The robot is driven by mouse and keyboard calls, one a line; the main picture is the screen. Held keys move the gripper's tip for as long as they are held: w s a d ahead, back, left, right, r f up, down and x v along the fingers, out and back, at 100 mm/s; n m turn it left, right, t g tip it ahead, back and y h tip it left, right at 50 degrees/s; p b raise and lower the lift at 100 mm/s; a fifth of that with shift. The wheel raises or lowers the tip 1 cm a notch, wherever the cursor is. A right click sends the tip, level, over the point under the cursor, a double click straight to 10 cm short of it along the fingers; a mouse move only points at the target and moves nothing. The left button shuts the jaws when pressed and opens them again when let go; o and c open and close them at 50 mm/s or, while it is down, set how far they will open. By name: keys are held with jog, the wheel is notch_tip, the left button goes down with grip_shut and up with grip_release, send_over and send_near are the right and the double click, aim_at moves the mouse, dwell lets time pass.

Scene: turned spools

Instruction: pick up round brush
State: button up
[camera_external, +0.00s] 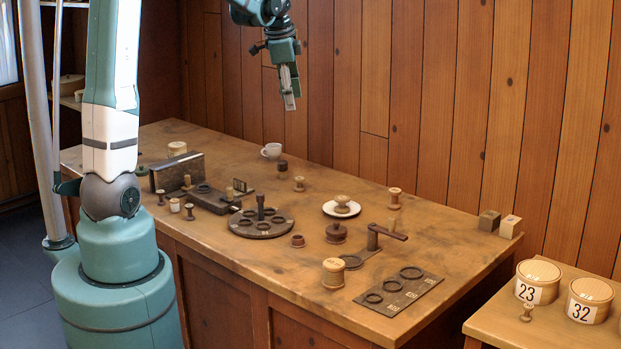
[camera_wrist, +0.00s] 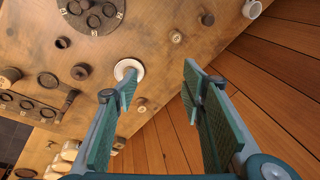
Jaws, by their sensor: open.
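My gripper (camera_external: 289,88) is high above the back of the table. Its two fingers stand apart with nothing between them, as the wrist view (camera_wrist: 160,80) shows. No thing is plainly a brush at this size. A small dark round piece (camera_external: 281,166) stands beside the white cup near the back edge; it also shows in the wrist view (camera_wrist: 207,19), to the upper right of the fingers. A wider dark brown round piece with a knob (camera_external: 336,233) stands mid-table and shows in the wrist view (camera_wrist: 81,71). I cannot tell which is the round brush.
A white cup (camera_external: 271,151), a saucer bearing a spool (camera_external: 342,205) and several spools stand around. A dark round rack (camera_external: 262,224), a metal arm piece (camera_external: 388,232) and a ringed board (camera_external: 399,291) lie in front. A plank wall (camera_external: 420,90) rises behind the table.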

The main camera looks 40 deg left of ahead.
jog(key=w+a+f+m+g, duration=0.1)
jog(key=w+a+f+m, duration=0.3)
jog(key=w+a+f, duration=0.6)
jog(key=m+g, duration=0.2)
jog(key=m, duration=0.1)
send_over(282, 162)
jog(key=shift+h, duration=0.3)
notch_tip(282, 162, down, 14)
jog(key=shift+w+a+f, duration=0.1)
jog(key=shift+a+f, duration=0.05)
jog(key=shift+f, duration=0.2)
jog(key=shift+f, duration=1.3)
jog(key=shift+f, duration=0.15)
jog(key=shift+f+p, duration=0.35)
jog(key=shift+f, duration=2.1)
